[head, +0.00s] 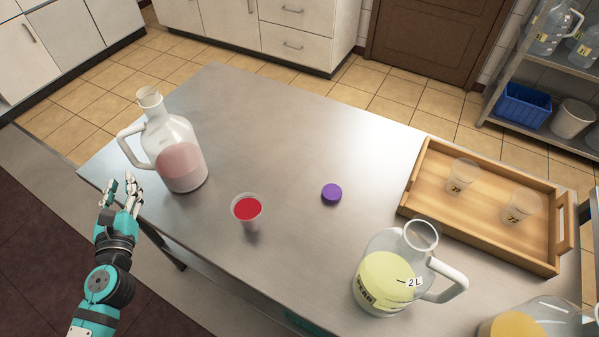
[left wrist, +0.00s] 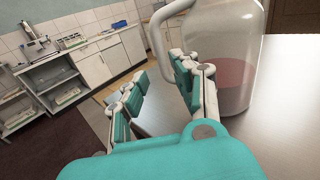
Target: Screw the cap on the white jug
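No jug is white all over; two clear jugs have white handles. One jug (head: 181,158) with pinkish-red liquid stands upright at the left of the table, its neck open; it also shows in the left wrist view (left wrist: 237,85). The other jug (head: 384,282), marked 2 L, holds yellow liquid at the front right, its mouth open. A purple cap (head: 331,193) lies on the middle of the table. My left gripper (head: 122,188) is open and empty, left of the pink jug, its fingers (left wrist: 163,88) near the handle but not around it. My right gripper is out of view.
A small cup of red liquid (head: 247,211) stands between the pink jug and the cap. A wooden tray (head: 479,244) with two clear cups is at the right. Another vessel with yellow content (head: 515,325) is cut off at bottom right. The table's far middle (head: 285,120) is clear.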

